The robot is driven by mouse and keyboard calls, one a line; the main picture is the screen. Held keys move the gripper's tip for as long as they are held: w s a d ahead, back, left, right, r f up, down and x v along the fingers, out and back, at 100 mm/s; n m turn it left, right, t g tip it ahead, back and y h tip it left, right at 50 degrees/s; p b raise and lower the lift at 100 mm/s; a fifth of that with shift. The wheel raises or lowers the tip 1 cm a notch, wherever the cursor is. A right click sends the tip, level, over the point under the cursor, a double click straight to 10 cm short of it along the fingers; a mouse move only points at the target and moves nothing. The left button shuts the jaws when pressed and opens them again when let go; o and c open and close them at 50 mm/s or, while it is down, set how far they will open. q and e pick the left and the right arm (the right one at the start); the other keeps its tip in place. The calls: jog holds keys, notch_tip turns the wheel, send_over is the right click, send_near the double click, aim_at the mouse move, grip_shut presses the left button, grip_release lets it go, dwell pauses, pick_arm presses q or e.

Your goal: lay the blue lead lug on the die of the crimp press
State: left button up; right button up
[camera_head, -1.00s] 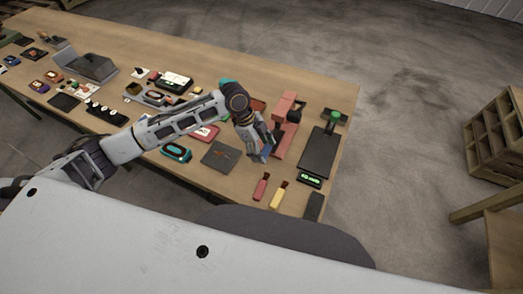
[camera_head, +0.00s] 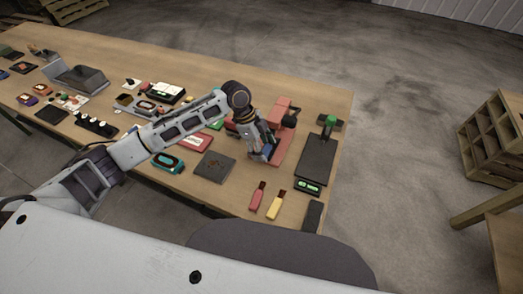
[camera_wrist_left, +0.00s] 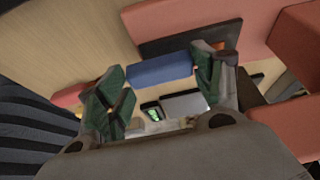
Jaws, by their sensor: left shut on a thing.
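My left gripper (camera_head: 262,152) is shut on the blue lead lug (camera_wrist_left: 160,70), which shows in the wrist view as a blue block between the two green-padded fingertips. In the head view only a small blue patch of it (camera_head: 267,151) shows beside the fingers. The salmon-red crimp press (camera_head: 286,144) stands just right of the gripper. In the wrist view a dark plate (camera_wrist_left: 167,46), perhaps the die, lies just beyond the lug on the press. I cannot tell whether the lug touches it. My right gripper is not in view.
Red (camera_head: 257,197) and yellow (camera_head: 275,206) handled pieces lie at the table's front edge. A dark plate device (camera_head: 316,160) with a green display stands right of the press. A grey square mat (camera_head: 214,166) lies left of the gripper. Several devices fill the table's left.

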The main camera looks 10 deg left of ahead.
pick_arm(q)
jog(key=shift+w+r, duration=0.15)
jog(key=shift+w, duration=0.3)
jog(key=shift+w+r, duration=0.25)
jog(key=shift+w, duration=0.15)
jog(key=shift+f+p, duration=0.15)
jog(key=shift+p, duration=0.25)
dwell(0.7)
jog(key=o, duration=0.9)
jog(key=shift+o, duration=0.3)
jog(key=shift+v, duration=0.85)
jog(key=shift+o, duration=0.6)
jog(key=v, duration=0.7)
jog(key=shift+s+a, duration=0.15)
jog(key=shift+s, duration=0.2)
jog(key=v, duration=0.2)
jog(key=shift+s+a+r, duration=0.1)
jog(key=shift+s+r, duration=0.1)
jog(key=shift+r, duration=0.15)
